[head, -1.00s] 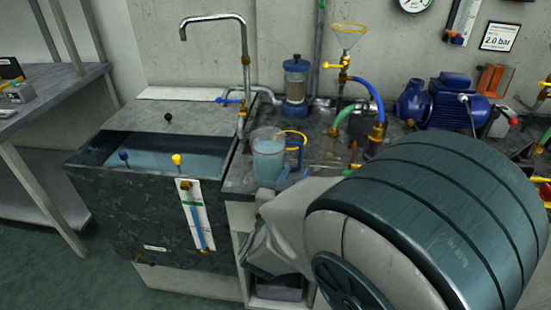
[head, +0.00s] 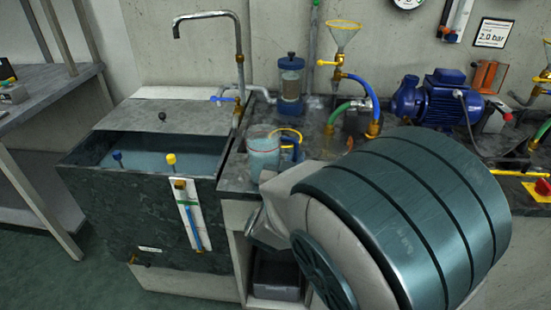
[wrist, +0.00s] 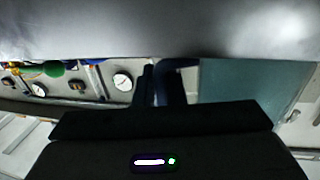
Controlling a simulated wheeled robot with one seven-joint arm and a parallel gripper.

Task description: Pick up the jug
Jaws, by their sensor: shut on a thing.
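The jug (head: 263,155) is a clear vessel with a red rim, a blue handle and bluish liquid inside. It is upright at the left part of the bench, just right of the sink tank. I cannot tell whether its base touches the bench. My gripper is mostly hidden behind my own arm in the head view. In the wrist view my gripper (wrist: 158,88) is shut on the blue handle, with the teal side of the jug (wrist: 238,82) to the right.
A water-filled sink tank (head: 85,190) with a tap (head: 238,60) is at left. A blue-capped filter (head: 291,80), a funnel (head: 345,35) with hoses and a blue pump (head: 445,100) stand behind the jug. The bench is crowded there.

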